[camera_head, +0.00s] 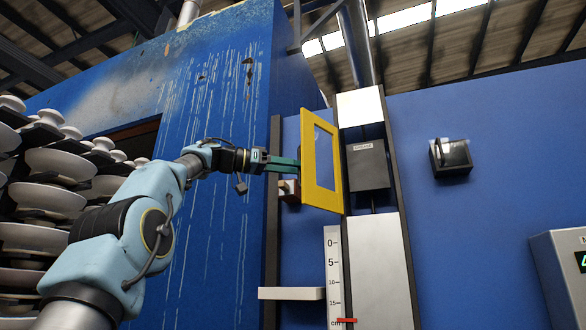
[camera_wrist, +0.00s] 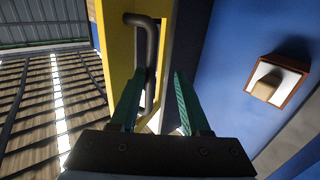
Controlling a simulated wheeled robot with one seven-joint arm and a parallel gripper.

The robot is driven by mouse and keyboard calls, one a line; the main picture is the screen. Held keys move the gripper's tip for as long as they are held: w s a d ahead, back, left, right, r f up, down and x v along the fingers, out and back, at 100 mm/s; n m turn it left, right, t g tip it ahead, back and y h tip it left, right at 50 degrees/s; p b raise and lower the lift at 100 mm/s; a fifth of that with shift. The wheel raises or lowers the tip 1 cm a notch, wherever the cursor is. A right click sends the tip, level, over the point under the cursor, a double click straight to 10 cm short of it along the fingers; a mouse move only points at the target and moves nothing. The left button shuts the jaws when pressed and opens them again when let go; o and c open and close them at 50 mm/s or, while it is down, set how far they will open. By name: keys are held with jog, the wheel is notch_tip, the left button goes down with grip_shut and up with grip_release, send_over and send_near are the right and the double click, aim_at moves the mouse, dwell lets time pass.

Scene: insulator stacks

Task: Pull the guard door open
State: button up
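The guard door (camera_head: 322,195) is a yellow frame with a clear window. In the head view it stands at an angle in front of the grey column, swung out from it. Its yellow face (camera_wrist: 116,45) fills the left of the wrist view, with a dark grey bar handle (camera_wrist: 152,48). My gripper (camera_head: 298,163) reaches the door's left side; its tips are partly hidden there. In the wrist view my gripper (camera_wrist: 160,75) has its green fingers apart. The handle's lower part lies between them, closer to the left finger; contact cannot be told.
A dark grey labelled box (camera_head: 367,165) is on the column right of the door. A small brown-edged box (camera_wrist: 277,84) sits on the blue wall. A white ledge (camera_head: 291,293) and a scale (camera_head: 333,270) are below. Insulator stacks (camera_head: 60,170) stand at left.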

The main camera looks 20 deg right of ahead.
jog(key=a+b, duration=0.1)
jog(key=a, duration=0.9)
jog(key=shift+w+a+b, duration=0.3)
jog(key=shift+w+a, duration=0.1)
jog(key=shift+w, duration=0.05)
